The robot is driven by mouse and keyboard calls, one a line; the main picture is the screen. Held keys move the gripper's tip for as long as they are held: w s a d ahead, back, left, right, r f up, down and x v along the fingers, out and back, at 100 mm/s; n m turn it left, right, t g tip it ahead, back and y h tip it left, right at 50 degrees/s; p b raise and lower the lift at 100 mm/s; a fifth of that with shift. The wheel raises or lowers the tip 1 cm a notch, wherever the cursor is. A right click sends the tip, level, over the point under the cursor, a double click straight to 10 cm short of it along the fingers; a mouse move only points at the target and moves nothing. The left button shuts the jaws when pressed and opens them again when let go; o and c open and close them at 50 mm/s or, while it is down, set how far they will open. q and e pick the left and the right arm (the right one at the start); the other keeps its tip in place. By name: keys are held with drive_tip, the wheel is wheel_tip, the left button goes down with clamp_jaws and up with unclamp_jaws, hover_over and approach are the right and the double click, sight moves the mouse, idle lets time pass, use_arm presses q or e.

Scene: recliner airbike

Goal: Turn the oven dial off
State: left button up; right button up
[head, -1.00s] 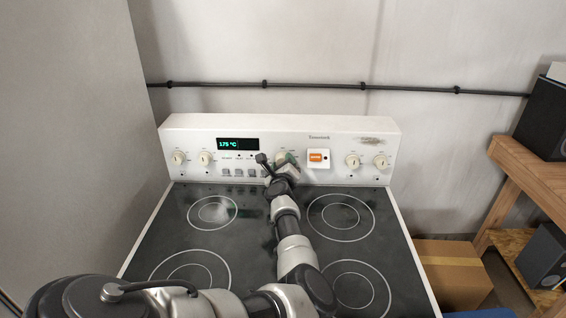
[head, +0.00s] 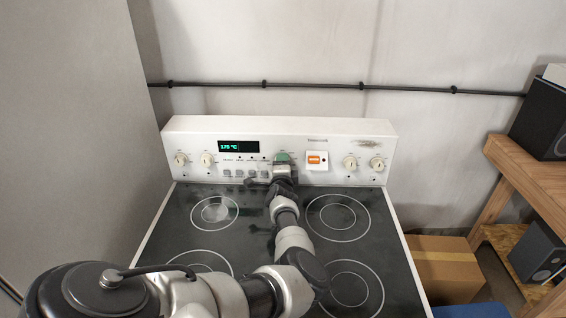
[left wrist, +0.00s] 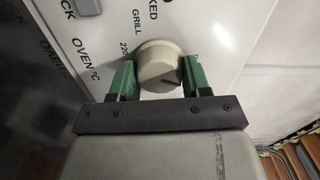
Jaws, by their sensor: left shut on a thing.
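The oven dial (left wrist: 158,62) is a round cream knob with a dark pointer mark on the oven's white control panel (head: 228,176). Printing beside it reads "OVEN °C", "GRILL" and "220". My left gripper (left wrist: 160,76) has its green fingers on either side of the dial, shut on it. In the head view my left gripper (head: 283,158) is at the middle of the panel, and my wrist hides most of the dial. The green display (head: 238,147) reads 175 °C. My right gripper is not in view.
More knobs sit at the panel's left (head: 207,160) and right (head: 350,162). An orange switch (head: 315,160) is just right of my gripper. The black cooktop (head: 330,217) lies below my arm. A grey wall (head: 75,120) stands close on the left; a cardboard box (head: 446,270) is at right.

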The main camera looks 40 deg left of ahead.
use_arm(q)
drive_tip(key=shift+r+n+p, duration=0.15)
drive_tip(key=shift+n+p, duration=0.3)
drive_tip(key=shift+n, duration=0.6)
drive_tip(key=shift+r+n+p, duration=0.1)
drive_tip(key=shift+n+p, duration=0.3)
drive_tip(key=shift+n, duration=0.65)
drive_tip(key=o, duration=0.9)
drive_tip(key=shift+w+f, duration=0.1)
drive_tip(key=p+v, duration=0.8)
drive_tip(key=v, duration=0.2)
drive_tip(key=shift+s+d, duration=0.25)
drive_tip(key=shift+s, duration=0.05)
